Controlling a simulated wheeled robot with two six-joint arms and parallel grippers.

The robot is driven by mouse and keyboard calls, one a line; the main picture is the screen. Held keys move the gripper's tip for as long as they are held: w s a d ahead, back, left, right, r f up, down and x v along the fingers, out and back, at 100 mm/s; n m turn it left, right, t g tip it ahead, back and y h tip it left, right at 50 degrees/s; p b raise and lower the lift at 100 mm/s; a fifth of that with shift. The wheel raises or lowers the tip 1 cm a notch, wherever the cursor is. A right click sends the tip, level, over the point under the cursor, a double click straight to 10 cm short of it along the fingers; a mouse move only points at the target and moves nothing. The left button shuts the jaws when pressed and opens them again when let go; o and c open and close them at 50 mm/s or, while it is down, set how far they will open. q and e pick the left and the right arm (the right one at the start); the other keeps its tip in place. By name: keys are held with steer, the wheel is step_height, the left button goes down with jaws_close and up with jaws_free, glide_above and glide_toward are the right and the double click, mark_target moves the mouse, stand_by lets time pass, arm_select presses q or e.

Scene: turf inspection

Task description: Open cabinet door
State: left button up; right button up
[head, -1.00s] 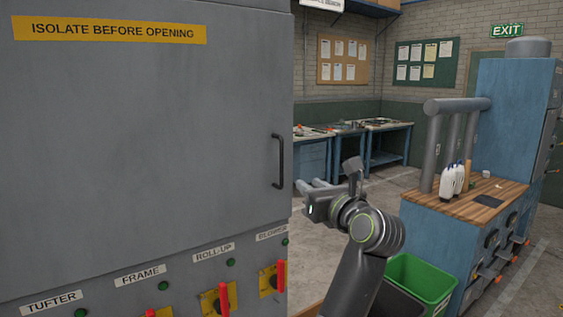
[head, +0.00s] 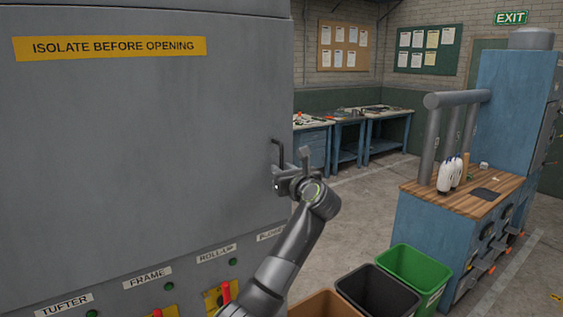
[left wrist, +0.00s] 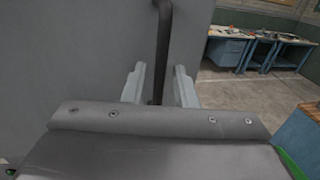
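The grey cabinet door (head: 130,150) fills the left of the head view and looks closed. Its dark vertical bar handle (head: 276,152) is near the door's right edge; it also shows in the left wrist view (left wrist: 163,45). My left gripper (head: 279,183) is at the lower part of the handle. In the left wrist view my left gripper (left wrist: 158,88) is open, with one finger on each side of the handle and a gap visible on both sides. The gripper hides the handle's lower end in the head view. My right gripper is not in view.
Below the door is a panel with red switches (head: 226,291) and labels. Brown, black (head: 378,289) and green (head: 414,268) bins stand to the right of my arm. A blue bench (head: 430,235) with a wooden top holds white bottles. Open floor lies between.

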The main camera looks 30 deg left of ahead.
arm_select(q)
steer(key=shift+w+a, duration=0.4)
steer(key=shift+a, duration=0.2)
steer(key=shift+c, duration=0.5)
jaws_close()
steer(key=shift+d, duration=0.1)
